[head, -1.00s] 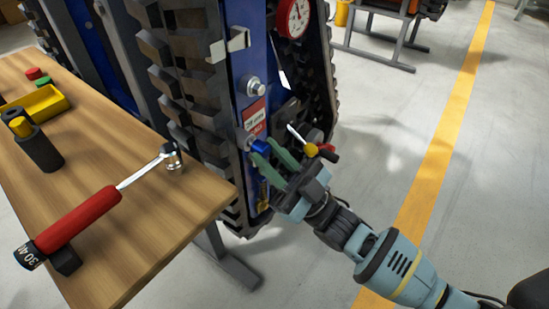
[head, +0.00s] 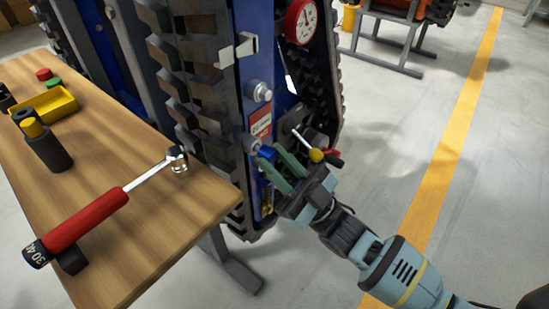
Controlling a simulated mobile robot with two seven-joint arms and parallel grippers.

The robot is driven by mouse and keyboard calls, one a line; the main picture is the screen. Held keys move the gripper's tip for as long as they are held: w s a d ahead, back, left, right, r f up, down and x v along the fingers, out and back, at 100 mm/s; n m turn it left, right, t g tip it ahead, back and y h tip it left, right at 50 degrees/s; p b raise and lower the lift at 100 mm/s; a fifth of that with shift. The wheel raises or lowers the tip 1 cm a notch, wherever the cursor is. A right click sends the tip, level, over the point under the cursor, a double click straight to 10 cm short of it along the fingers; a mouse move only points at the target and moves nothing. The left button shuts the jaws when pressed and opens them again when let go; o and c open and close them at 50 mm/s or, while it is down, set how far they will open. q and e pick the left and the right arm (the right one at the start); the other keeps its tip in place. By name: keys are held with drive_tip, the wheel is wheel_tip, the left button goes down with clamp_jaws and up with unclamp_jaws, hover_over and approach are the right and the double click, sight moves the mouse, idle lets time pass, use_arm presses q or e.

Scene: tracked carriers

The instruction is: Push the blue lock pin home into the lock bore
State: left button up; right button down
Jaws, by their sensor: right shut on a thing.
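The blue lock pin (head: 267,153) shows as a short blue piece at the fingertips of my right gripper (head: 273,158). The green fingers are closed on it, against the lower front of the blue carrier frame. A grey round boss (head: 252,143) sits just left of the pin, on the track's edge. The lock bore itself is not clearly seen, and I cannot tell how deep the pin sits in it. My left gripper is not in view.
A wooden bench (head: 135,235) at left bears a red-handled torque wrench (head: 88,219) and a yellow tray (head: 45,106). The black track (head: 190,85) stands beside the frame. Floor at right is open.

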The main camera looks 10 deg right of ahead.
drive_tip(key=shift+s+d+p, duration=0.35)
drive_tip(key=shift+s+d, duration=0.2)
drive_tip(key=shift+s, duration=0.15)
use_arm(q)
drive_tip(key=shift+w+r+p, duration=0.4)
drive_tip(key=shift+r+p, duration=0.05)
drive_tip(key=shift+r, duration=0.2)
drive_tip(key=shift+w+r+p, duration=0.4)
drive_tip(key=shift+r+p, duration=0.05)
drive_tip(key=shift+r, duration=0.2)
use_arm(e)
drive_tip(key=shift+s+d, duration=0.7)
drive_tip(key=shift+s, duration=0.25)
drive_tip(key=shift+s+d, duration=0.7)
drive_tip(key=shift+s, duration=0.2)
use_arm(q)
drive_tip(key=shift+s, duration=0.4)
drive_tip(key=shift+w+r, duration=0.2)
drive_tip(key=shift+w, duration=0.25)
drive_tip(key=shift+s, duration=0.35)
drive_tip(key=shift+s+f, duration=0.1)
use_arm(e)
drive_tip(key=shift+w+a, duration=0.1)
drive_tip(key=shift+w, duration=0.05)
